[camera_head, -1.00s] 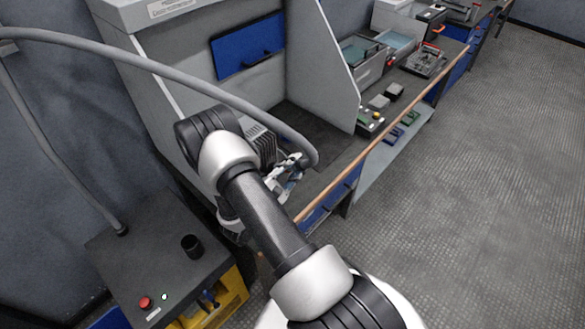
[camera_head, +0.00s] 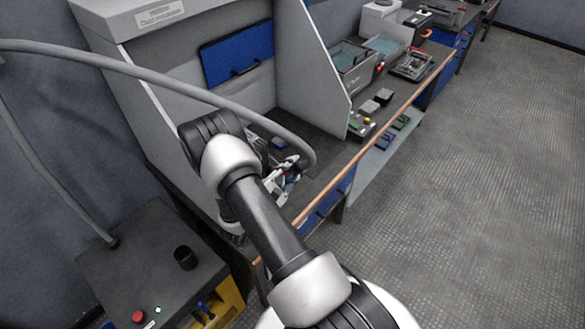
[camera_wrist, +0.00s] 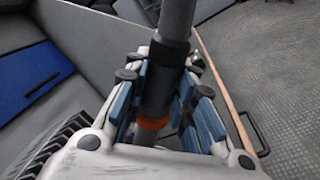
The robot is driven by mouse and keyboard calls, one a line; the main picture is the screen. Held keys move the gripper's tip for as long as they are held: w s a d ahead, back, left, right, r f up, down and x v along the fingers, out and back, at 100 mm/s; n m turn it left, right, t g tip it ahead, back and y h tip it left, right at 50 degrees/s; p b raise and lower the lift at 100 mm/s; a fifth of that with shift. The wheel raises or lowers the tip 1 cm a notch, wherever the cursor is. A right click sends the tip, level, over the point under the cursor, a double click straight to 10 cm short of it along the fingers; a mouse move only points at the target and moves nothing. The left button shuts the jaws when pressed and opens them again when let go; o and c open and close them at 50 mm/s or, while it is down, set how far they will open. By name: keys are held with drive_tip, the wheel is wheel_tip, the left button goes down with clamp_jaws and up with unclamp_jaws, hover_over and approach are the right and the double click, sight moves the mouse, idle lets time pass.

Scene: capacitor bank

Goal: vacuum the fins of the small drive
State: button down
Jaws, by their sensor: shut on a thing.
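My gripper (camera_head: 284,178) is shut on the vacuum hose's dark handle (camera_wrist: 157,88), which has an orange ring at its lower end. The handle lies between the blue-padded fingers in the wrist view. The grey hose (camera_head: 110,62) arcs from the left to my gripper in the head view. Dark fins (camera_wrist: 52,146) of a unit, apparently the small drive, show at the lower left of the wrist view, beside my gripper and partly cut off. In the head view the drive is mostly hidden behind my arm. The nozzle tip is hidden, so I cannot tell whether it touches the fins.
A grey booth with a side wall (camera_head: 313,75) and blue panel (camera_head: 237,52) surrounds the work spot. A wooden bench edge (camera_head: 375,137) runs along the front. The vacuum unit (camera_head: 150,262) stands at lower left. Bins and small parts lie farther right. The floor at right is clear.

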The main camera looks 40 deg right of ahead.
drive_tip(key=shift+f, duration=0.15)
wheel_tip(320, 180, down, 4)
drive_tip(key=b, duration=0.3)
drive_tip(key=shift+r, duration=0.25)
drive_tip(key=shift+a, duration=0.15)
idle(0.8)
drive_tip(key=shift+s+a+b, duration=0.2)
drive_tip(key=shift+a+b, duration=0.15)
drive_tip(key=shift+a, duration=1.45)
drive_tip(key=shift+s+a, duration=0.15)
drive_tip(key=shift+a, duration=1.75)
